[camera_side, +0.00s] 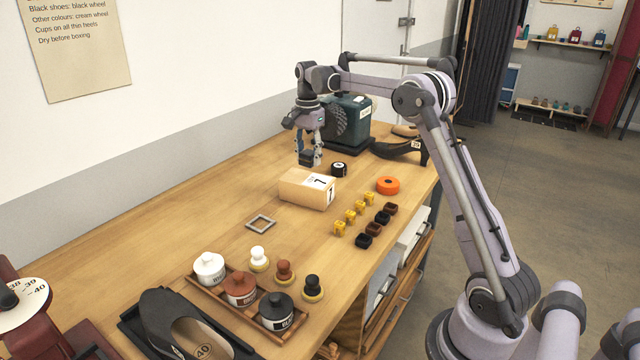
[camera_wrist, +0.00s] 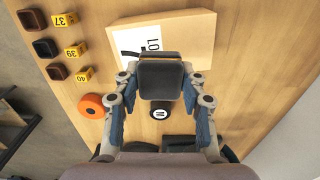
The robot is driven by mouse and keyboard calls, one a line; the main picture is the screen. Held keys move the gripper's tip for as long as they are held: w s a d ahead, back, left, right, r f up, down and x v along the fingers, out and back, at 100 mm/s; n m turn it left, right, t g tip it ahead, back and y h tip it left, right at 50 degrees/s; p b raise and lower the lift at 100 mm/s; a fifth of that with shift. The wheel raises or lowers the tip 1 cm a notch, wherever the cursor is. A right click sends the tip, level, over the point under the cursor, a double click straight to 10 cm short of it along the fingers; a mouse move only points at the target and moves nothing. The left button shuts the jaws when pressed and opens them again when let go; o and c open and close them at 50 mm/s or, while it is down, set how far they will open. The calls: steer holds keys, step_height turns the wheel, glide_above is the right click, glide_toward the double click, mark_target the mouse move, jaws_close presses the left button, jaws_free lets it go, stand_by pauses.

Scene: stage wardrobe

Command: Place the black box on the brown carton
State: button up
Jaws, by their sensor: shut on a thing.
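My gripper (camera_side: 312,157) is shut on the black box (camera_wrist: 160,80), which sits between the two fingers in the wrist view. In the side view the black box (camera_side: 306,159) is partly hidden by the fingers and is held above the table. The brown carton (camera_side: 293,189) is a low, pale tan box lying on the table, with a white printed label on its right part. In the side view it is just below and in front of the gripper. In the wrist view the carton (camera_wrist: 190,32) lies beyond the black box, which overlaps its near edge in the picture.
A small black round tin (camera_side: 339,169) stands right of the carton, with an orange roll (camera_side: 387,185) farther right. Yellow number tags (camera_side: 350,215) and dark small blocks (camera_side: 363,240) line the front edge. A dark green machine (camera_side: 347,122) stands behind. Bare tabletop lies left of the carton.

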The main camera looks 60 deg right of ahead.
mark_target(307, 178)
steer(key=shift+w+a+f, duration=0.15)
steer(key=shift+w+f, duration=0.1)
steer(key=shift+f, duration=1.95)
steer(key=shift+f, duration=0.1)
steer(key=o, duration=1.1)
